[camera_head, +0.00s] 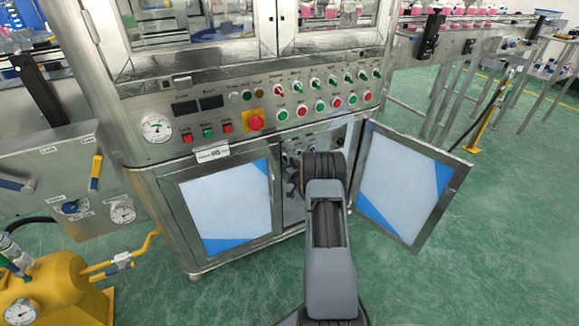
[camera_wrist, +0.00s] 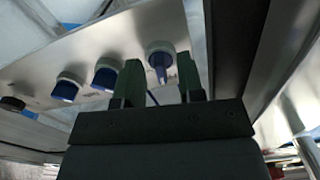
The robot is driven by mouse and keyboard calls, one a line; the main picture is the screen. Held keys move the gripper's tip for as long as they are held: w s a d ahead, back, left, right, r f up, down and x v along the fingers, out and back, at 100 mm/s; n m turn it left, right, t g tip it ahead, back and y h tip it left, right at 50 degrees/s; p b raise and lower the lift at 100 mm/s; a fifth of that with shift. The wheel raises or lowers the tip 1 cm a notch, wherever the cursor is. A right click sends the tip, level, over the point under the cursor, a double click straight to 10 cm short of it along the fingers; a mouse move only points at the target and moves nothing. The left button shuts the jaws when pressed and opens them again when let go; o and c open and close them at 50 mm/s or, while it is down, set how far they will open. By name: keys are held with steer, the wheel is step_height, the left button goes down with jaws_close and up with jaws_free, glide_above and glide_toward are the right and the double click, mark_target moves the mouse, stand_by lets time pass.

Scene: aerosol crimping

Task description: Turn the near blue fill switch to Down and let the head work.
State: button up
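Several round blue switches with pale rims sit in a row on a metal panel in the wrist view. The rightmost blue switch (camera_wrist: 160,58) is just beyond and between the fingertips of my gripper (camera_wrist: 158,76). Its handle points nearly straight down in the picture. The fingers are apart, with a gap on each side of the switch; I cannot tell whether either touches it. The middle blue switch (camera_wrist: 104,77) and left blue switch (camera_wrist: 67,88) have handles slanting down. In the head view my arm reaches into the open cabinet and hides most of the gripper and switches.
A black knob (camera_wrist: 12,103) is left of the switches. The open right cabinet door (camera_head: 408,185) stands beside my arm; the left door (camera_head: 222,206) is shut. Above is the button panel with a red emergency button (camera_head: 255,123).

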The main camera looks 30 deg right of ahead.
steer(key=s+a+p, duration=0.1)
steer(key=s+p, duration=0.2)
steer(key=s, duration=1)
steer(key=shift+s+a, duration=0.3)
steer(key=shift+a, duration=0.1)
